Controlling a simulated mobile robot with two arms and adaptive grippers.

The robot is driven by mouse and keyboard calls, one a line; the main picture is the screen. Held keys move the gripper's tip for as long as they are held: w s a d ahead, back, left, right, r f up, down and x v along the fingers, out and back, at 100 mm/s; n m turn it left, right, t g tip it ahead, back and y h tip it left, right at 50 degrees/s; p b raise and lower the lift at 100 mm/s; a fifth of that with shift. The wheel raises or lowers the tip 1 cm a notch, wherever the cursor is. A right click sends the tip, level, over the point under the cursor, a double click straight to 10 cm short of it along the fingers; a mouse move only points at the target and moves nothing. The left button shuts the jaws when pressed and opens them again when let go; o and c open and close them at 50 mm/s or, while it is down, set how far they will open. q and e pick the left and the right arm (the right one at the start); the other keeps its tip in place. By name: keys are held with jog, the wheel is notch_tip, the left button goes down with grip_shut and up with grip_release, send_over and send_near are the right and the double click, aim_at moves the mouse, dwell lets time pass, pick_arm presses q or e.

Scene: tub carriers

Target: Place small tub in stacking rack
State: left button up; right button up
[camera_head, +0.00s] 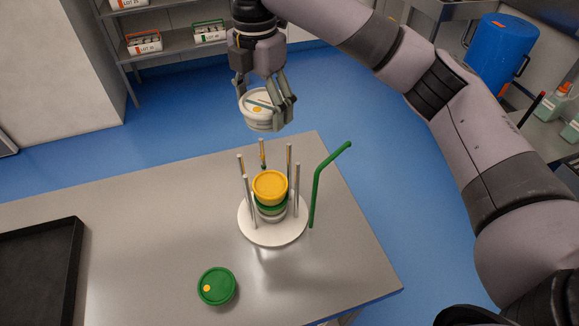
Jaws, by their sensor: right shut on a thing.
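My right gripper (265,98) is shut on a small white tub (256,120) with a yellow dot on its lid. It holds the tub in the air, above and beyond the stacking rack as seen in the head view. The stacking rack has a round white base (260,236) and several upright metal posts around its middle. A stack stands between the posts: a yellow-lidded tub (269,185) on top, with a green and white tub (271,211) below. A green-lidded tub (217,286) with a yellow dot lies outside the rack on the table. My left gripper is not in view.
The steel table (150,235) has a black tray (40,270) at its left. A bent green rod (318,180) rises right of the rack, close to the table's edge. Shelves with labelled boxes (145,43) and a blue drum (498,52) are farther back.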

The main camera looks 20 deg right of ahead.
notch_tip(320, 180, down, 5)
jog(key=p, duration=0.3)
send_over(269, 185)
notch_tip(269, 185, down, 10)
jog(key=shift+f, duration=0.1)
notch_tip(269, 185, down, 4)
jog(key=shift+r+p, duration=0.1)
jog(key=shift+p, duration=0.25)
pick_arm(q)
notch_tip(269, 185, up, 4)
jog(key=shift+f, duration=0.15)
pick_arm(e)
jog(key=shift+f, duration=0.4)
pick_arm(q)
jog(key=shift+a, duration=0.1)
pick_arm(e)
jog(key=shift+f, duration=0.1)
jog(key=o, duration=1.4)
